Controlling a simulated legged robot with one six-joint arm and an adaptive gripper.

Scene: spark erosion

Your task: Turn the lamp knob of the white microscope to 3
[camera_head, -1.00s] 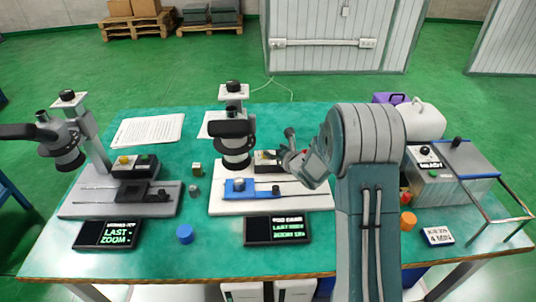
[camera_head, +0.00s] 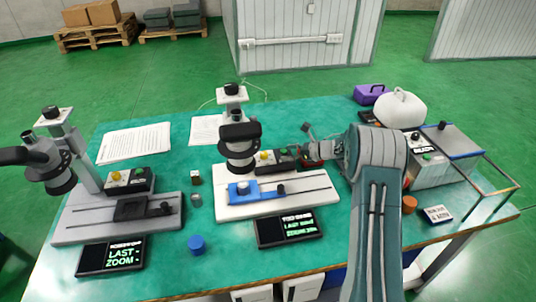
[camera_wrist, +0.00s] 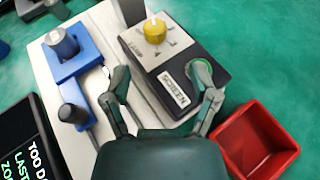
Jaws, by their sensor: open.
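The white microscope (camera_head: 231,95) stands mid-table on a white base (camera_head: 230,208). A black control box behind the base carries a yellow lamp knob (camera_head: 265,156). In the wrist view, the yellow knob (camera_wrist: 155,31) sits at the top of the box, with dial marks around it; I cannot read its setting. A green-ringed button (camera_wrist: 200,72) and a "SCREEN" label lie nearer. My gripper (camera_wrist: 160,100) is open and empty, its fingers spread over the near end of the box, short of the knob. In the head view, my gripper (camera_head: 306,156) is at the box's right side.
A blue slide holder (camera_wrist: 75,50) and black knob (camera_wrist: 75,113) lie left of the box. A red bin (camera_wrist: 255,140) lies close on the right. The grey microscope (camera_head: 75,150) stands at the left.

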